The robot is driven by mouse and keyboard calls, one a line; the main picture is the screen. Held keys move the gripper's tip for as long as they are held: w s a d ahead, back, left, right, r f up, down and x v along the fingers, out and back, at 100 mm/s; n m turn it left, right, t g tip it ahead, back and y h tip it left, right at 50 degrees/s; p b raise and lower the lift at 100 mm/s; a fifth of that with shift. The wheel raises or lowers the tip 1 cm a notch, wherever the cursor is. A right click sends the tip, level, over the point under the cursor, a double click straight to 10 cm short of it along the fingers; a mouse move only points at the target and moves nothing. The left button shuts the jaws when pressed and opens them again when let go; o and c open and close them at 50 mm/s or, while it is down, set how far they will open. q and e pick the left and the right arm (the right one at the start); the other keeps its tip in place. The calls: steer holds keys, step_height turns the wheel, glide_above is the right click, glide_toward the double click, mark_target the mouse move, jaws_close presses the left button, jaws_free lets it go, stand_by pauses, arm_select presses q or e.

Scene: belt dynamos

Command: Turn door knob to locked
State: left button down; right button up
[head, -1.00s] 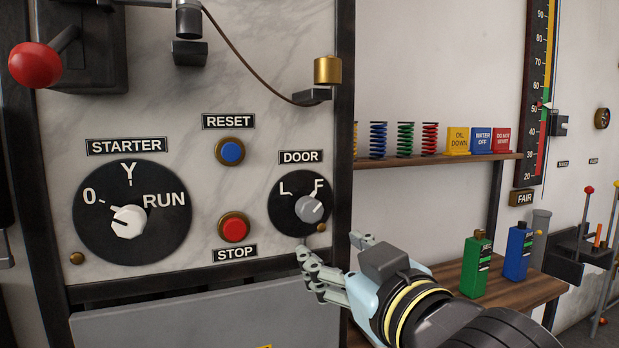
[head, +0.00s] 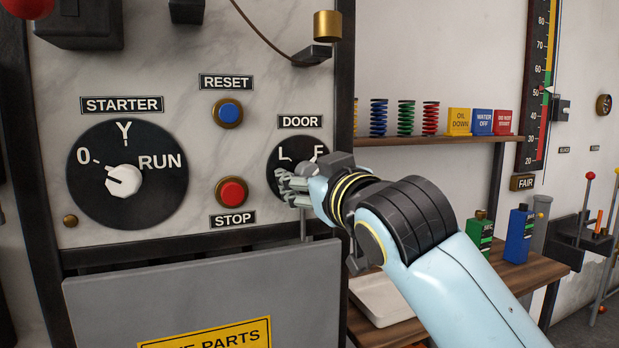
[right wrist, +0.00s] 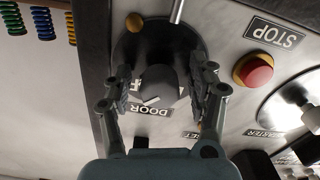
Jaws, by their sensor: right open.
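The door knob (right wrist: 165,82) is a grey round knob with a white pointer mark. It sits on a black dial (head: 297,147) with the letters L and F, under the DOOR label (head: 299,122). In the right wrist view, which is upside down, the white mark points toward the F side. My right gripper (head: 290,187) is in front of the dial and hides the knob in the head view. In the right wrist view its fingers (right wrist: 164,78) are open on either side of the knob, with gaps showing. My left gripper is not in view.
The red STOP button (head: 232,192), the blue RESET button (head: 228,112) and the large starter dial (head: 127,210) are left of the door dial. A grey box (head: 200,290) juts out below. A shelf (head: 430,140) with springs and signs is to the right.

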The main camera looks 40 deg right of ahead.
steer(key=shift+c, duration=0.3)
steer(key=c, duration=1.1)
steer(key=shift+r+n+p, duration=0.15)
steer(key=shift+n+p, duration=0.65)
steer(key=shift+p, duration=0.35)
steer(key=n+p, duration=0.7)
steer(key=shift+d+r, duration=0.15)
steer(key=n+p, duration=0.4)
steer(key=shift+n, duration=0.3)
steer(key=shift+n+p, duration=1.4)
steer(key=shift+n, duration=0.9)
